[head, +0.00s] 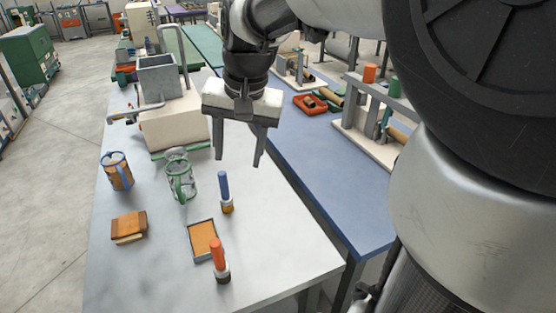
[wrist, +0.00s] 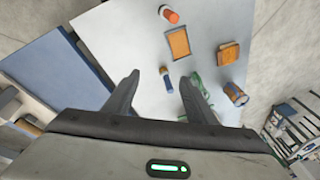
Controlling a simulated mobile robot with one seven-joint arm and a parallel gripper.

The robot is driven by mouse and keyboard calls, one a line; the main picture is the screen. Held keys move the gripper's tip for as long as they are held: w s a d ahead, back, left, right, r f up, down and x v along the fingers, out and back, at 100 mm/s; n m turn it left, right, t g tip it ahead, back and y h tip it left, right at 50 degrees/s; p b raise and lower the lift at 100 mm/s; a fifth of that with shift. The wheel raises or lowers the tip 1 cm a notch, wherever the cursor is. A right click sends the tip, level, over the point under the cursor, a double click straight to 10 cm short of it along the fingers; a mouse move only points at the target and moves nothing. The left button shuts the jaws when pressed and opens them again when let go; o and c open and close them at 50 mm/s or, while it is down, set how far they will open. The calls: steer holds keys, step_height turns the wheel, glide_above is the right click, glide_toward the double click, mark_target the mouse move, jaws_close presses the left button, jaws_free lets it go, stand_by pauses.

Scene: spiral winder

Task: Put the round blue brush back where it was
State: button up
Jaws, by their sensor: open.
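The round blue brush (head: 225,190), with a blue handle and a tan lower end, stands upright on the light grey table (head: 275,250). In the wrist view the blue brush (wrist: 168,84) shows between my fingertips, farther off on the table. My gripper (head: 238,162) is open and empty. It hangs above the table, and the brush is apart from both fingers. My gripper's fingers (wrist: 160,79) also show spread in the wrist view. A second brush with an orange handle (head: 217,252) stands nearer the front, next to a shallow orange-filled tray (head: 190,241).
A clear jar with a green handle (head: 181,180) stands just left of the blue brush. A blue and orange mug (head: 116,171) and a brown block (head: 128,224) are farther left. A beige machine (head: 172,125) stands behind. The table's right front is clear.

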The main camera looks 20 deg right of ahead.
steer(key=s+n+t, duration=0.3)
steer(key=s+n, duration=0.3)
steer(key=s, duration=1.1)
step_height(320, 180, up, 7)
steer(key=w+p, duration=0.2)
steer(key=p, duration=0.5)
steer(key=shift+a+f+h, duration=0.2)
steer(key=shift+a+h, duration=0.1)
steer(key=shift+h, duration=0.1)
steer(key=shift+s, duration=0.1)
